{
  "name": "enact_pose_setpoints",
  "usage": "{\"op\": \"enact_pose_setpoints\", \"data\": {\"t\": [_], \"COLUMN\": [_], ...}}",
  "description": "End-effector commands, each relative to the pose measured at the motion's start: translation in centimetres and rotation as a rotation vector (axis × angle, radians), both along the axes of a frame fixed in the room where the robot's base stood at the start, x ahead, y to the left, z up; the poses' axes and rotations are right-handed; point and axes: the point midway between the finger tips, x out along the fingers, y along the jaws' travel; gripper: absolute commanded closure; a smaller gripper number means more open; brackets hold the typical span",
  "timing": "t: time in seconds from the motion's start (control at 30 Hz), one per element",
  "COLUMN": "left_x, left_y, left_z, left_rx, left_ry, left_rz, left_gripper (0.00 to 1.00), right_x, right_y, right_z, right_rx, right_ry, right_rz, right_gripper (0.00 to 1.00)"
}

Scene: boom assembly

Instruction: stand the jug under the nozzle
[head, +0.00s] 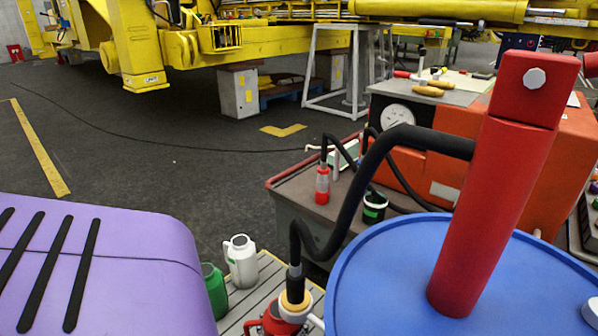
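A white jug (241,262) with a handle stands upright on a slatted platform (236,313). A green jug (215,290) stands beside it, partly hidden by a purple rounded body. A black hose (350,200) runs from a red pump column (487,190) down to a nozzle (295,271) above the platform. Directly below the nozzle is a red and white item with an orange ring (294,301); its lower part is cut off by the frame, and I cannot tell whether it is a jug or part of the nozzle. The white jug stands left of the nozzle, apart from it. Neither gripper is in view.
A blue drum (380,285) carries the red column and fills the lower right. A purple rounded body (130,235) with black strips fills the lower left. A workbench (300,195) with an orange machine (560,150) stands behind. Dark floor at centre left is clear.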

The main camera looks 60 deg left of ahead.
Motion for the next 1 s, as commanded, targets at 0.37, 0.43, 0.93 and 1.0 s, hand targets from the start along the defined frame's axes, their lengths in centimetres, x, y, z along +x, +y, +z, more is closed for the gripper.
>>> {"op": "enact_pose_setpoints", "data": {"t": [0.37, 0.43, 0.93, 1.0], "left_x": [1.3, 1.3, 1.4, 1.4], "left_y": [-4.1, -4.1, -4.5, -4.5], "left_z": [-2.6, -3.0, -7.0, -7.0], "left_rx": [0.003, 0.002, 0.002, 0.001], "left_ry": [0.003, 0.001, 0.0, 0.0], "left_rz": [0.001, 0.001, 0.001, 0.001], "left_gripper": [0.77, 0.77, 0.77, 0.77], "right_x": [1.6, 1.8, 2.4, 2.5], "right_y": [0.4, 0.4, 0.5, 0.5], "right_z": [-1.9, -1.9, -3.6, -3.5], "right_rx": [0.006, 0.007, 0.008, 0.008], "right_ry": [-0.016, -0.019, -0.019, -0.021], "right_rz": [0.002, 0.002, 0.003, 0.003], "right_gripper": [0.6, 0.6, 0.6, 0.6]}}
